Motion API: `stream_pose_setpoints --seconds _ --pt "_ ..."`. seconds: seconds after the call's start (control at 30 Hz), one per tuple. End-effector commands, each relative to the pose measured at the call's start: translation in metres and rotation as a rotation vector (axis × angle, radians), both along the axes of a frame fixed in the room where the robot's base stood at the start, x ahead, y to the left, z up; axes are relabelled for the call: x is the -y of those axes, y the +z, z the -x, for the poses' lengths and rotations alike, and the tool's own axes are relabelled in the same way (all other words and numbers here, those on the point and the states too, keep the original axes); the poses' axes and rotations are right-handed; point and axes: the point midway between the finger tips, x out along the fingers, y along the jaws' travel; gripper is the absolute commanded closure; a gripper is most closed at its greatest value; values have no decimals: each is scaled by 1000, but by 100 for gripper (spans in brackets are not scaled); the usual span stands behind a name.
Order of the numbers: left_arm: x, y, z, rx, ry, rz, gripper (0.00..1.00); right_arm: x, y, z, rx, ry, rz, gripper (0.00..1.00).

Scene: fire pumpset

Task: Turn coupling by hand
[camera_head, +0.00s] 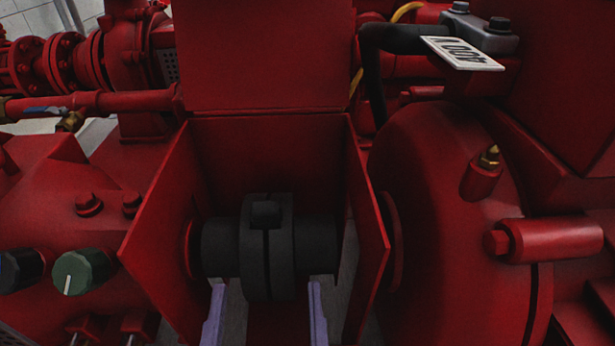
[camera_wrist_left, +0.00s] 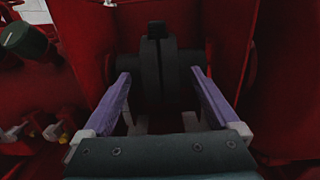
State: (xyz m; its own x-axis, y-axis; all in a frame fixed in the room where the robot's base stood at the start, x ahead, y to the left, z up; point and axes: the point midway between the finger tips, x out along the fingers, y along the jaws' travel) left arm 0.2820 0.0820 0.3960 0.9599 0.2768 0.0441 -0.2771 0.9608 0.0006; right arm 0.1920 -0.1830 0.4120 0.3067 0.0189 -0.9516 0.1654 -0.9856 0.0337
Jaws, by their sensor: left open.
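The dark grey coupling (camera_head: 282,250) lies across a shaft line inside a red guard box, its wide flanged middle facing me with a block on top. It also shows in the left wrist view (camera_wrist_left: 152,72), upper middle. My left gripper (camera_head: 264,286) is open, its two pale purple fingers coming up from the bottom of the head view. In the left wrist view the fingers (camera_wrist_left: 159,72) are spread to either side of the coupling's flange. I cannot tell whether they touch it. My right gripper is in neither view.
The red guard (camera_head: 264,55) has its lid raised and walls on both sides (camera_head: 160,235) of the coupling. A large red housing (camera_head: 440,220) stands right. A green knob (camera_head: 82,272) sits left. A tag plate (camera_head: 462,54) is upper right.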

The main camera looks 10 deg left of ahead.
Motion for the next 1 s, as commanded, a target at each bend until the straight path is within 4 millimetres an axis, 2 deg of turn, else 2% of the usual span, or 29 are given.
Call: stream_pose_setpoints --seconds 0.2,0.4,0.9,1.0 --pt "13 -2 45 -4 -1 1 5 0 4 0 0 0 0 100" --pt "20 -4 68 -1 -1 -1 5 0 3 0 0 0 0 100" --pt "21 -3 72 0 0 1 5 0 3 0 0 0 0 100" --pt "18 5 73 -10 20 19 5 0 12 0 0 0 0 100"
